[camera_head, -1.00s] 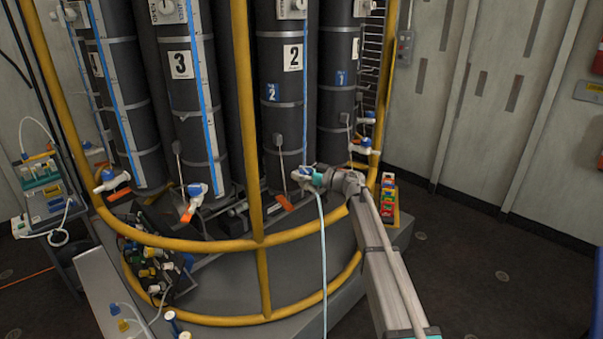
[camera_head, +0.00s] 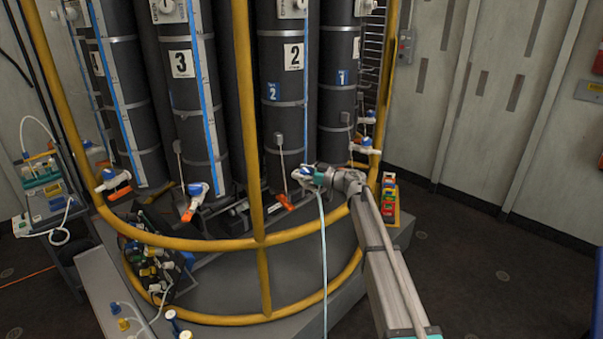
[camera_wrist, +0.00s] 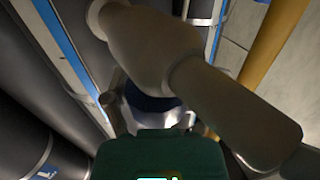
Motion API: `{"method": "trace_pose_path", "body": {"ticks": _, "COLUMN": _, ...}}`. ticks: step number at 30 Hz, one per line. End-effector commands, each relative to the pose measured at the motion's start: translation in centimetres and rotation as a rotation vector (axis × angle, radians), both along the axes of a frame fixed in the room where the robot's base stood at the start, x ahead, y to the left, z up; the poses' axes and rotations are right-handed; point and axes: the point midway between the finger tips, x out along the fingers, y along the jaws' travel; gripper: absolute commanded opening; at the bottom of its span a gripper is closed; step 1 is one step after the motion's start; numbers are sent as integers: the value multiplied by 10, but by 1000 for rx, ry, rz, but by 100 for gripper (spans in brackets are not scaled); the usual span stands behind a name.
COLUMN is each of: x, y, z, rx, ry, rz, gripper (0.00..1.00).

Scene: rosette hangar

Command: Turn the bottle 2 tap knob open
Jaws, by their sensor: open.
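Bottle 2 (camera_head: 284,125) is a tall dark cylinder with a white "2" label and a blue strip down its side. Its white tap with a blue knob (camera_head: 305,171) is near the cylinder's foot, in front of it. My gripper (camera_head: 311,177) is at the tap from the right, its fingers too small to make out in the head view. In the wrist view a dark blue round part, probably the knob (camera_wrist: 150,101), lies ahead, between finger-like grey parts. A large pale rounded shape crosses the foreground and hides part of it. Contact cannot be told.
Yellow rails (camera_head: 215,243) curve in front of the bottles, and my arm reaches over them. Bottle 3 (camera_head: 186,110) and its tap (camera_head: 196,192) stand to the left. A pale hose (camera_head: 323,260) hangs below the gripper. Dark floor (camera_head: 480,260) is clear at right.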

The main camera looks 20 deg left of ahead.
Motion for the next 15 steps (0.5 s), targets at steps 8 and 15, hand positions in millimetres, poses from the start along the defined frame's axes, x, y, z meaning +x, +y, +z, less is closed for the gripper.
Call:
{"method": "trace_pose_path", "body": {"ticks": 8, "x": -1, "y": -17, "z": 0, "rx": 0, "ry": 0, "rz": -2, "gripper": 75}}
{"method": "trace_pose_path", "body": {"ticks": 15, "x": -4, "y": -50, "z": 0, "rx": 0, "ry": 0, "rz": -3, "gripper": 75}}
